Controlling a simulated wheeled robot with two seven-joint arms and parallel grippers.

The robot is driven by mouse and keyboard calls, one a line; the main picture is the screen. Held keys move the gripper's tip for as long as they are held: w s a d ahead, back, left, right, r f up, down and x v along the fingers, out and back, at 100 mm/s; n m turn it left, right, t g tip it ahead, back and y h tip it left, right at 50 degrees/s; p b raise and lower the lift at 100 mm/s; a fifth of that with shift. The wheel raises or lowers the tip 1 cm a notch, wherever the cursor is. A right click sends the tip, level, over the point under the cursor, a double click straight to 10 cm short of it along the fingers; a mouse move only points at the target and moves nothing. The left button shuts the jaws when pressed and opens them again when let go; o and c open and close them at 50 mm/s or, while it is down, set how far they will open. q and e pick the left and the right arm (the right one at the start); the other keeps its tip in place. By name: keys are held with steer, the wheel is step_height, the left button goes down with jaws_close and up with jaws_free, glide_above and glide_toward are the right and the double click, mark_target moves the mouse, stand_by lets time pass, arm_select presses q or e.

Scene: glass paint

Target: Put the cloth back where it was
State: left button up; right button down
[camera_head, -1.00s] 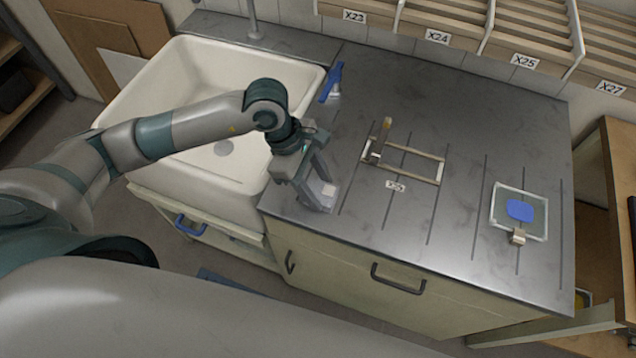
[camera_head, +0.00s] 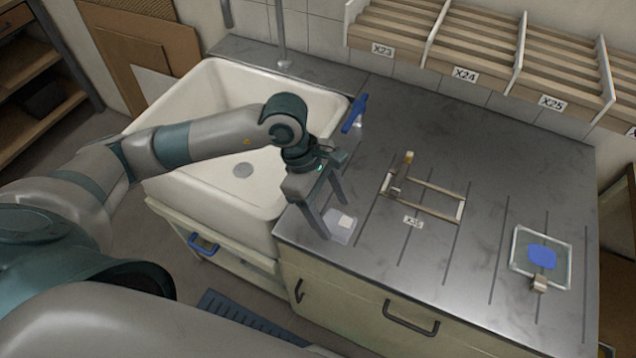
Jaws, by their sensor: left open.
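My right gripper is out of view.
A white sink (camera_head: 180,122) lies left under my left arm. A blue-topped bottle (camera_head: 354,115) stands by the sink's right rim. A wooden frame (camera_head: 436,215) with an upright piece lies mid-worktop. Labelled racks (camera_head: 470,40) line the back wall. The worktop between frame and pane is clear.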

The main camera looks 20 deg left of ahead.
arm_select(q)
steer(key=b+v, duration=0.3)
steer(key=v, duration=0.6)
steer(key=shift+r, duration=0.3)
